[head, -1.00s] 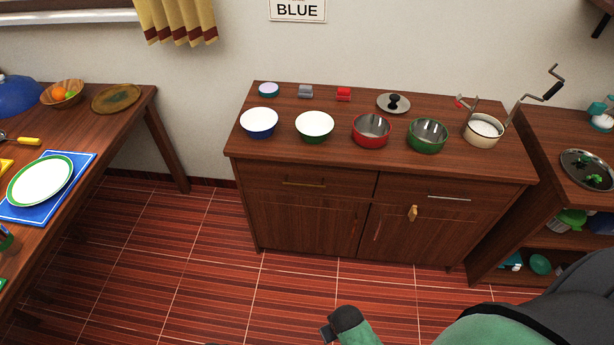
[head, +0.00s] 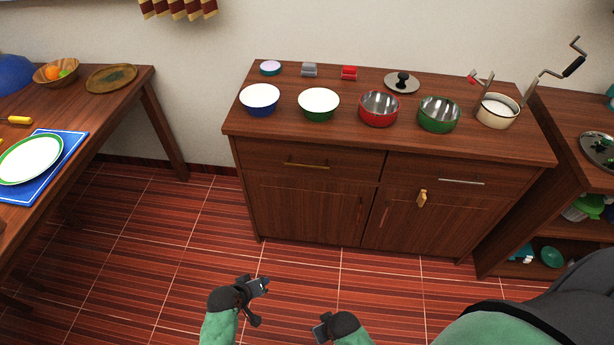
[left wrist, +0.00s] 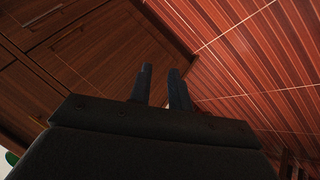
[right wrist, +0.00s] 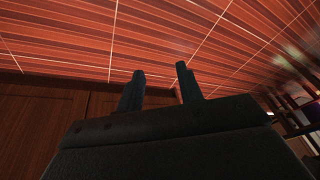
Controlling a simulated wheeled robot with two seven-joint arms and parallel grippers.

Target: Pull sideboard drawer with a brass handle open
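The wooden sideboard (head: 300,215) stands against the wall. Its left drawer (head: 345,163) is closed and has a brass bar handle (head: 306,165). The right drawer (head: 410,168) is also closed, with a silver bar handle (head: 461,182). My left gripper (head: 262,303) is open and empty, in front of and below the left drawer, well apart from the handle. Its two fingers show apart in the left wrist view (left wrist: 160,85). My right gripper (head: 322,330) is low at the bottom edge; the right wrist view shows its fingers (right wrist: 160,85) apart with nothing between them.
Several bowls and pots, such as the red pot (head: 379,109), stand on the sideboard top. A brass-coloured piece (head: 422,198) is on the right door. A table (head: 110,110) is at left, an open shelf (head: 510,225) at right. The tiled floor in front is clear.

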